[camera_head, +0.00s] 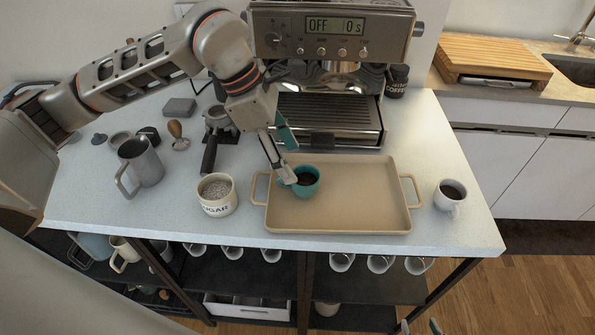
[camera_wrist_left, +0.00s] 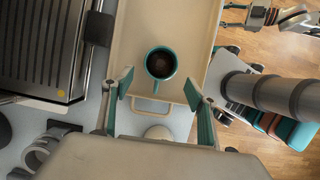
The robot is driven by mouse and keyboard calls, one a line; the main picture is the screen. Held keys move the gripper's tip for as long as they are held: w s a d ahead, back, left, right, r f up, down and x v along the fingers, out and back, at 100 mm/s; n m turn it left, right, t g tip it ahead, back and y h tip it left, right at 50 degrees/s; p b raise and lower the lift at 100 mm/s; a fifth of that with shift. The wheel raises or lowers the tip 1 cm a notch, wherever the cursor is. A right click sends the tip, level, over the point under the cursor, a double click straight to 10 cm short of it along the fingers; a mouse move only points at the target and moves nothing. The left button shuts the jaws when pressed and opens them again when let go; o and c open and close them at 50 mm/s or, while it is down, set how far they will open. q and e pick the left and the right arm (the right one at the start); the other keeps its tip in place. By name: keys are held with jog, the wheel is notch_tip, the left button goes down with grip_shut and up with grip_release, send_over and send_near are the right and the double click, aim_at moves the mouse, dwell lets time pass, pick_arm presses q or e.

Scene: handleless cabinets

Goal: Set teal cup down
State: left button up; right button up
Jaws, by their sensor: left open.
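The teal cup (camera_head: 306,183) holds dark liquid and stands upright at the left side of the beige tray (camera_head: 360,215). In the left wrist view the cup (camera_wrist_left: 153,74) sits over the tray, its handle pointing toward my gripper. My left gripper (camera_head: 283,175) is beside the cup's left side. In the wrist view its fingers (camera_wrist_left: 158,88) are spread apart, with the cup just beyond the tips and nothing held. My right gripper (camera_head: 420,327) barely shows at the bottom edge, its tips apart; it also shows in the left wrist view (camera_wrist_left: 234,15).
A sugar pot (camera_head: 217,208) stands left of the tray, with a metal pitcher (camera_head: 145,165) further left. A white cup (camera_head: 451,205) of dark liquid stands right of the tray. The espresso machine (camera_head: 330,110) is behind. Most of the tray is bare.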

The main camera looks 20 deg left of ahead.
pick_arm(q)
jog(key=shift+v, duration=2.2)
